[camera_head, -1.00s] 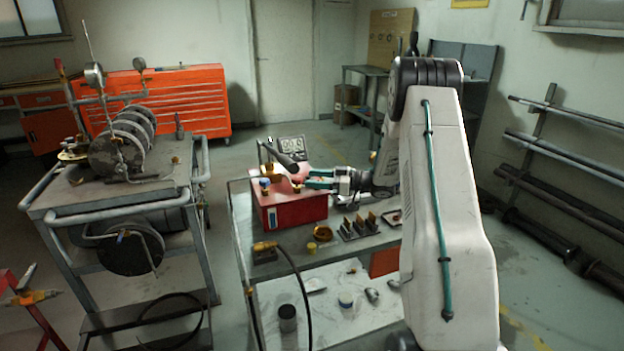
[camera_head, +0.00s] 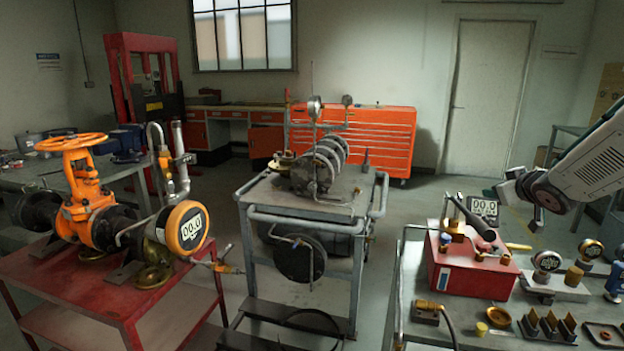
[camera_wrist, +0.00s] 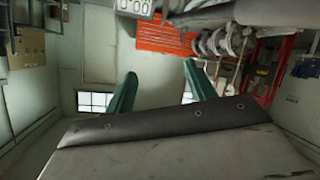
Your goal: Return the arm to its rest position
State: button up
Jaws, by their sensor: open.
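My arm (camera_head: 590,165) reaches into the head view from the right edge, above the bench with the red box. Its wrist joint (camera_head: 545,192) is clear of the things on that bench. In the wrist view my gripper (camera_wrist: 160,70) has its two green fingers wide apart, with nothing between them. The fingertips are hard to make out in the head view. An orange gate valve (camera_head: 85,200) stands upright on a red cart at the left, far from my arm.
The red box (camera_head: 475,268) with a handled tool on top sits on the right bench, below my wrist. Gauges (camera_head: 547,261) stand beside it. A grey cart (camera_head: 345,212) with coiled piping stands mid-room. An orange tool cabinet (camera_head: 385,140) and a door (camera_head: 490,95) are behind.

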jog(key=s+a+f+m+g, duration=0.1)
jog(key=s+a+g, duration=0.3)
jog(key=s, duration=1)
jog(key=s+a+f+m+g+y, duration=0.1)
jog(key=s+a+g, duration=0.3)
jog(key=s+a, duration=0.6)
jog(key=s+a+f+m+g, duration=0.1)
jog(key=s+a+g, duration=0.3)
jog(key=s, duration=1.5)
jog(key=a, duration=0.3)
jog(key=shift+y, duration=0.3)
jog(key=shift+f, duration=0.1)
